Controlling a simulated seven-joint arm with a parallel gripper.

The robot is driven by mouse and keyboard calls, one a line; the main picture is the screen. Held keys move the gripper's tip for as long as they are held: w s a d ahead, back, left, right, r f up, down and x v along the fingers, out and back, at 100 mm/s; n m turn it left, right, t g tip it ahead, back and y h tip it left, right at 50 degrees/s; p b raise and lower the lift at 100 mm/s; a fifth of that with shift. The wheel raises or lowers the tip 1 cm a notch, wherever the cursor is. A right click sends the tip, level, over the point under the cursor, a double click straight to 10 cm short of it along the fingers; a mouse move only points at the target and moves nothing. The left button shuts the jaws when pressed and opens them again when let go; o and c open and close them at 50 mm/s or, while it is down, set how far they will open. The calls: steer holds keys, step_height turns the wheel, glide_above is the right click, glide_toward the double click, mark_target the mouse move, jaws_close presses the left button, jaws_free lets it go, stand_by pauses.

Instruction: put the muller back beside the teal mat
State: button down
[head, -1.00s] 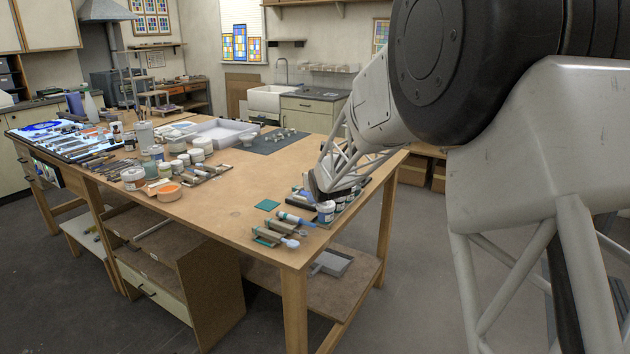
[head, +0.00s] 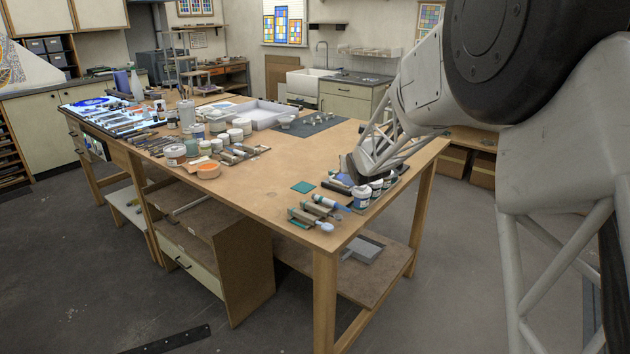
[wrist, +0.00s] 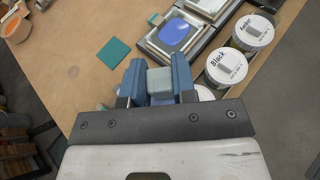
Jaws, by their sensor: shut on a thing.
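My gripper (wrist: 157,78) is shut on the muller (wrist: 160,86), a pale grey-green glass block between its two blue fingers in the wrist view. The teal mat (wrist: 114,53) is a small flat square lying on the table, left of and beyond the fingertips in the wrist view. The mat also shows in the head view (head: 302,187), left of my arm's end. I cannot tell whether the muller touches the table. In the head view my arm's end hides the muller.
Paint jars labelled Black (wrist: 227,68) and Amber (wrist: 252,32) stand close on the right of the gripper. A slab with blue paint (wrist: 175,35) lies just beyond it. Tools on rests (head: 314,216) lie near the table's front corner. Bare table (head: 255,190) extends left of the mat.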

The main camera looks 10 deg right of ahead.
steer(key=shift+w+a+r+n+y, duration=0.2)
steer(key=shift+w+a+n+y, duration=0.15)
steer(key=shift+w, duration=0.2)
steer(key=shift+w+a+r+n+y, duration=0.15)
steer(key=shift+w+a+n+y, duration=0.2)
steer(key=shift+w, duration=0.15)
steer(key=w+a+f+n+g+y, duration=0.1)
steer(key=a+f+n+g+y, duration=0.3)
steer(key=a+n+y, duration=0.3)
steer(key=shift+w+a+y, duration=0.3)
steer(key=shift+w+y, duration=0.1)
steer(key=shift+y, duration=0.1)
steer(key=shift+w+f, duration=0.15)
steer(key=w+f, duration=0.1)
steer(key=w, duration=1.4)
steer(key=shift+w+a+f, duration=0.2)
steer(key=shift+w+a, duration=0.1)
steer(key=shift+w, duration=0.1)
steer(key=shift+f, duration=1.75)
